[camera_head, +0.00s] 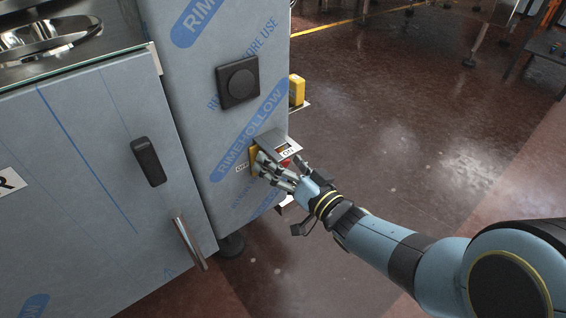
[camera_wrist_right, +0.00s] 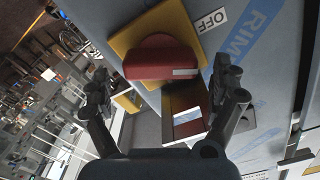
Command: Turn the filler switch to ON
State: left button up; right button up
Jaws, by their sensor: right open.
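The filler switch has a yellow plate (camera_head: 254,158) on the side of the film-wrapped filler cabinet. In the right wrist view its red knob (camera_wrist_right: 160,60) sits on the yellow plate (camera_wrist_right: 172,20). An OFF label (camera_wrist_right: 212,20) is beside the plate; in the head view the OFF label (camera_head: 242,168) is left of the switch and the ON label (camera_head: 288,153) right of it. My right gripper (camera_head: 268,168) is at the switch. It is open, with its fingers (camera_wrist_right: 160,88) to either side of the knob; contact cannot be told. My left gripper is out of view.
A metal guard (camera_head: 270,140) juts out just above the switch. A black square fixture (camera_head: 239,82) is higher on the cabinet (camera_head: 210,120). A door with a black latch (camera_head: 148,162) and metal handle (camera_head: 190,244) is left. Open floor (camera_head: 400,120) lies right.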

jog(key=v, duration=1.2)
